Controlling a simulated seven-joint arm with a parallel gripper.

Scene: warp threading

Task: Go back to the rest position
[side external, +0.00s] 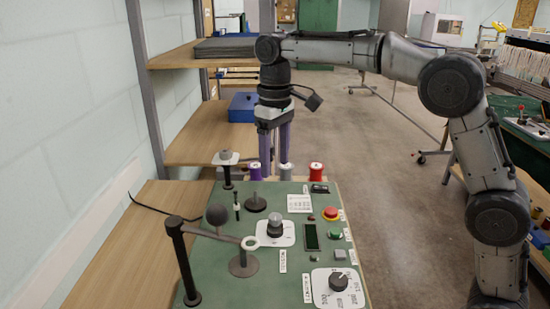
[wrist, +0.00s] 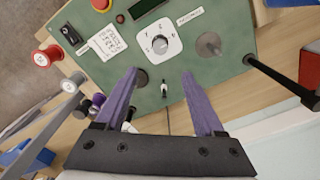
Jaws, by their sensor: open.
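My gripper (side external: 274,158) hangs pointing down above the back part of the green panel (side external: 215,274). In the wrist view its two purple fingers (wrist: 161,76) are spread apart with nothing between them. Past the fingertips, the panel shows a white dial plate with a knob (wrist: 160,45). A small black-and-white peg (wrist: 164,90) stands on the panel below the gap between the fingers.
Purple, grey and red spools (side external: 316,171) stand along the panel's back edge. A red button (side external: 331,213) and a knob (side external: 338,281) are on the right. Wooden shelves (side external: 210,132) stand behind.

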